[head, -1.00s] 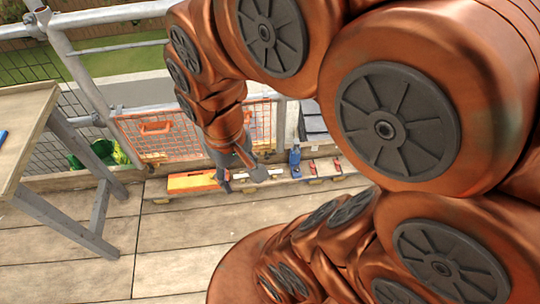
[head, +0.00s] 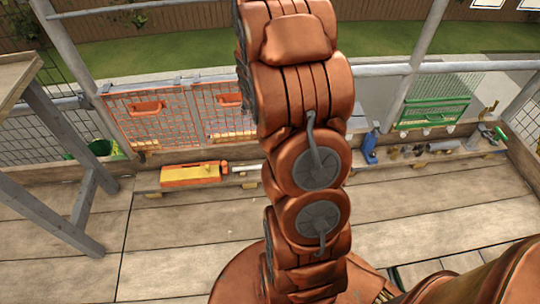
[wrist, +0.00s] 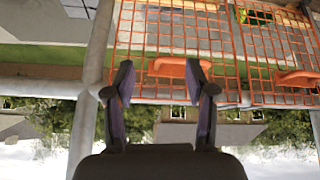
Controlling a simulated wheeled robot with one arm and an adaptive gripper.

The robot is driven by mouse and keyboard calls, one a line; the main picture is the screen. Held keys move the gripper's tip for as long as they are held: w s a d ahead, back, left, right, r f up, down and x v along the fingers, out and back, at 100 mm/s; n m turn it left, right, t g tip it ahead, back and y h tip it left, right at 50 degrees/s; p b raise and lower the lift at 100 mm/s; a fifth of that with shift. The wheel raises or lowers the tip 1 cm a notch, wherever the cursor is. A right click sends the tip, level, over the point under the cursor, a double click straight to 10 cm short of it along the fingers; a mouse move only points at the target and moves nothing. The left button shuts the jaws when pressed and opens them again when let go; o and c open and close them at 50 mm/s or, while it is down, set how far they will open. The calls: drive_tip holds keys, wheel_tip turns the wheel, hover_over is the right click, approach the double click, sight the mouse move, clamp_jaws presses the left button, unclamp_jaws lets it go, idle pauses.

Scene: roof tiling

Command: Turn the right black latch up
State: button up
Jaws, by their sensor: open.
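I cannot make out a black latch in either view. An orange and yellow case (head: 191,174) lies on the low ledge at the left in the head view. Any latches on it are too small to tell. My gripper (wrist: 163,78) shows in the wrist view with its two dark fingers wide apart and nothing between them. Behind the fingers is an orange mesh panel with an orange handle (wrist: 180,66); the wrist view appears upside down. In the head view my arm rises through the middle and my gripper is not visible.
Orange mesh panels (head: 155,118) hang on the railing behind the ledge. A blue tool (head: 369,148) and a green mesh crate (head: 433,113) stand to the right. A wooden table (head: 20,75) is at the left. The plank floor (head: 190,240) in front is clear.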

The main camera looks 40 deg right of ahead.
drive_tip(key=w+d+f+m+t+b, duration=0.15)
drive_tip(key=d+f+b, duration=0.35)
drive_tip(key=f, duration=0.7)
drive_tip(key=w+d+f+m+t+b, duration=0.15)
drive_tip(key=d+f+t+b, duration=0.35)
drive_tip(key=f, duration=0.6)
drive_tip(key=s+d+f+m+t+b, duration=0.25)
drive_tip(key=f+b, duration=0.45)
drive_tip(key=f, duration=0.8)
drive_tip(key=shift+m+y, duration=0.3)
drive_tip(key=shift+m, duration=0.05)
drive_tip(key=shift+d+b+x, duration=0.15)
drive_tip(key=shift+b+x, duration=0.5)
drive_tip(key=shift+x, duration=1.15)
drive_tip(key=shift+d+b+x, duration=0.1)
drive_tip(key=shift+b+x, duration=0.5)
drive_tip(key=shift+x, duration=1.15)
drive_tip(key=shift+s+f, duration=0.1)
drive_tip(key=shift+f, duration=0.05)
clamp_jaws()
